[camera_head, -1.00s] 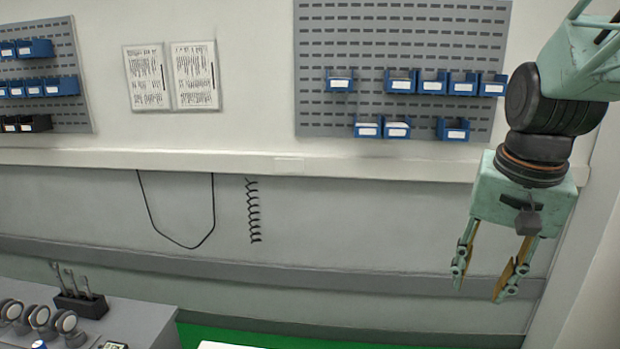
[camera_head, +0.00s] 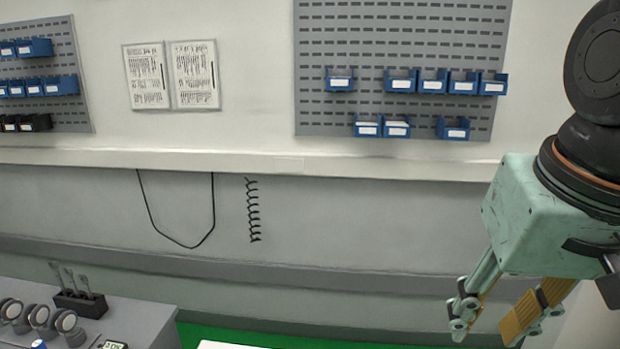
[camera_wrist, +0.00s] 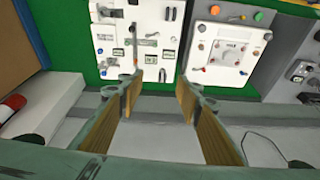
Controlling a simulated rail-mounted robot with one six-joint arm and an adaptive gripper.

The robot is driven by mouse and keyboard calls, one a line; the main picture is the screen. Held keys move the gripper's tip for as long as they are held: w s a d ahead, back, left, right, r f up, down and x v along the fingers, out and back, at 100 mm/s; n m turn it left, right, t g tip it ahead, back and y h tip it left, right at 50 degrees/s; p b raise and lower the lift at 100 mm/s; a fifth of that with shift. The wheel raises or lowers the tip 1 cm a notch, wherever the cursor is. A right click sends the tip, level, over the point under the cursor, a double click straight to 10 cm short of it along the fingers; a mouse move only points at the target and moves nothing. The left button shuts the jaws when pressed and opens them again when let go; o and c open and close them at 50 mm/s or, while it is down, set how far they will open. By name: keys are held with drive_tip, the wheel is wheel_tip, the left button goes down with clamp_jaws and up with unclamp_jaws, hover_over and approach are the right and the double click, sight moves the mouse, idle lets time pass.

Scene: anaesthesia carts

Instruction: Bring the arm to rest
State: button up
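My gripper (camera_head: 490,325) hangs at the right side of the head view, fingers pointing down and slightly left. Its two fingers with tan inner pads stand apart with nothing between them. In the wrist view, my gripper (camera_wrist: 158,88) also shows open and empty, with a wide gap between the fingers. Beyond the fingertips are two white cart tops, the left cart (camera_wrist: 133,50) and the right cart (camera_wrist: 228,45), both apart from the fingers.
A pegboard with blue bins (camera_head: 400,60) hangs on the back wall. A grey surface (camera_head: 140,315) at lower left carries round devices and a black holder (camera_head: 82,303). A black cable loop (camera_head: 180,240) and a coiled cord (camera_head: 253,210) hang on the wall. The space left of my gripper is clear.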

drive_tip(key=s+a+n, duration=0.2)
drive_tip(key=s, duration=0.5)
drive_tip(key=shift+t, duration=0.3)
drive_tip(key=shift+a, duration=0.2)
idle(1.0)
